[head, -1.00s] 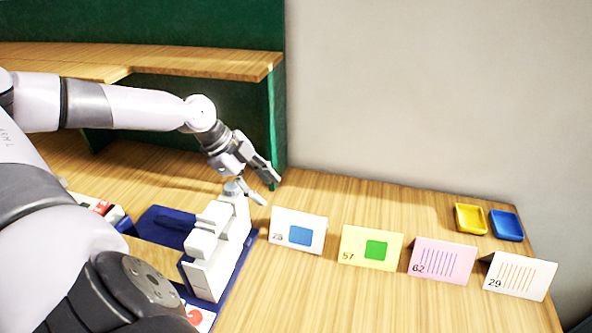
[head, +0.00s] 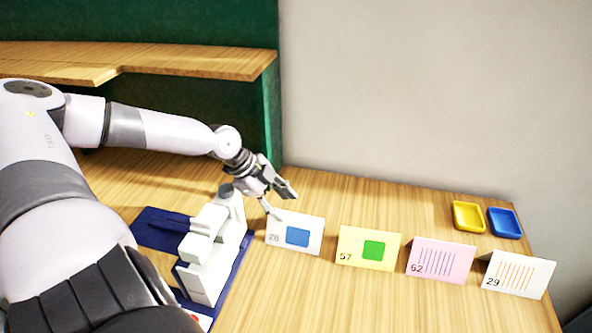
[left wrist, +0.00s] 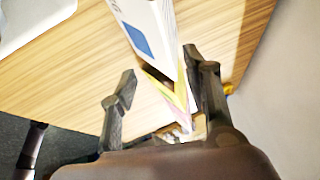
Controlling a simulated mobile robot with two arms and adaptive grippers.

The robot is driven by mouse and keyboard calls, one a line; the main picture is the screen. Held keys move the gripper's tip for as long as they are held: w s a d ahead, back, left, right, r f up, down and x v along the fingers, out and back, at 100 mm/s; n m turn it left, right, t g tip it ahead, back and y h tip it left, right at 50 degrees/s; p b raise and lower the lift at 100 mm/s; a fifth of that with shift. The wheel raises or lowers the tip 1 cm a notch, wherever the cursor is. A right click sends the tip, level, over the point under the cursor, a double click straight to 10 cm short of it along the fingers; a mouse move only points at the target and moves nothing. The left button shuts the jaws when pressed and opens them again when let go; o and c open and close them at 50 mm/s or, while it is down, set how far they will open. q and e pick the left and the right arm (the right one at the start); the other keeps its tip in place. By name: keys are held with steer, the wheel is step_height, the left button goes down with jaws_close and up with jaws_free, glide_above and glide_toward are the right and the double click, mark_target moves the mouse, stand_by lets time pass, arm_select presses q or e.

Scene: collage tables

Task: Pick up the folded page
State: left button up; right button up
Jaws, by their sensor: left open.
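Several folded pages stand like tents in a row on the wooden table. The white page with a blue square (head: 297,237) is at the left of the row. To its right are the yellow page with a green square (head: 369,249), the pink striped page (head: 440,260) and the white page with orange stripes (head: 518,274). My left gripper (head: 281,203) is open just behind and above the blue-square page. In the left wrist view, that page (left wrist: 151,35) stands beyond the open fingers (left wrist: 163,88), nearer the right finger. I cannot tell whether they touch. My right gripper is not in view.
A white device on a dark blue base (head: 212,250) stands left of the pages, close to my left arm. A yellow tray (head: 468,217) and a blue tray (head: 505,223) sit at the back right. Bare table lies in front of the pages.

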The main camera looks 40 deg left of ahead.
mark_target(294, 215)
arm_select(q)
steer(key=shift+b+x, duration=0.35)
steer(key=shift+x, duration=0.7)
steer(key=shift+b+x, duration=0.85)
steer(key=shift+x, duration=0.05)
steer(key=shift+w+a+f, duration=0.1)
steer(key=shift+w+f, duration=0.05)
steer(key=shift+w, duration=0.15)
steer(key=shift+w+f, duration=0.2)
steer(key=shift+f, duration=0.1)
steer(key=shift+w+d+f, duration=0.25)
steer(key=shift+w+f, duration=0.1)
steer(key=shift+f, duration=0.25)
steer(key=shift+w+d+f, duration=0.1)
steer(key=shift+d+f, duration=0.05)
steer(key=shift+f, duration=0.15)
steer(key=shift+f+p, duration=0.3)
steer(key=c, duration=0.6)
